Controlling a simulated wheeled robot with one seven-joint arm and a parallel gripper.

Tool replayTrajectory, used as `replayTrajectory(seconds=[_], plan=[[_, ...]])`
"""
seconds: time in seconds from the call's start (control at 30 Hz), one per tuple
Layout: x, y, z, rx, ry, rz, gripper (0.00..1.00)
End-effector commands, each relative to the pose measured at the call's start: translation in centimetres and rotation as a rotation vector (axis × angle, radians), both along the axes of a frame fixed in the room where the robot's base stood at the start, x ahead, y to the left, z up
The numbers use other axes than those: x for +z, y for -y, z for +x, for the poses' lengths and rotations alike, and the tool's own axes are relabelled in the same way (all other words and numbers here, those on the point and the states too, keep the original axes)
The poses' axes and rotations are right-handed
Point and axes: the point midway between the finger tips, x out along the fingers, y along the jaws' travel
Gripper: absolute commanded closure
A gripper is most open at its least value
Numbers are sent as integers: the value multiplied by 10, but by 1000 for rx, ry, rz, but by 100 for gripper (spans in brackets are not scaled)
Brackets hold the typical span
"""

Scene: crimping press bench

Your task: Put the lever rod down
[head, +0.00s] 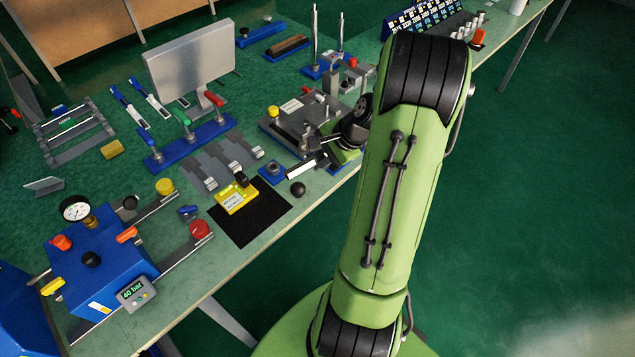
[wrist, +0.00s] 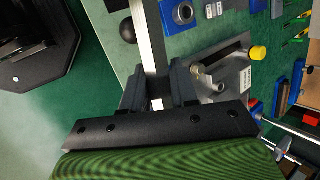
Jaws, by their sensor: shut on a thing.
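The lever rod (wrist: 150,40) is a straight, pale metal bar running up the wrist view between the two dark fingers of my gripper (wrist: 157,88). My gripper is shut on it. In the head view the rod (head: 302,168) shows as a short bright piece near the bench's front edge, with my arm hiding much of the gripper. The rod's far end passes between a blue block with a round hole (wrist: 182,12) and a black ball (wrist: 127,26). I cannot tell whether the rod touches the bench.
A steel fixture with a yellow knob (head: 273,112) stands close behind the rod. A black mat (head: 262,222) with a yellow tool (head: 237,197) lies to the left. The blue press unit (head: 98,277) is at front left. The bench edge is close in front.

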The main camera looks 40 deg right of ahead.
Motion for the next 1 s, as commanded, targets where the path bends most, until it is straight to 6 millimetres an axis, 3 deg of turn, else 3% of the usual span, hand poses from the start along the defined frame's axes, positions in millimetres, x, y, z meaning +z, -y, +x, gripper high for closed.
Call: replayTrajectory(seconds=[0.3,1.0], plan=[[-52,-1,0,4,0,1,100],[-63,-1,1,6,0,-2,100]])
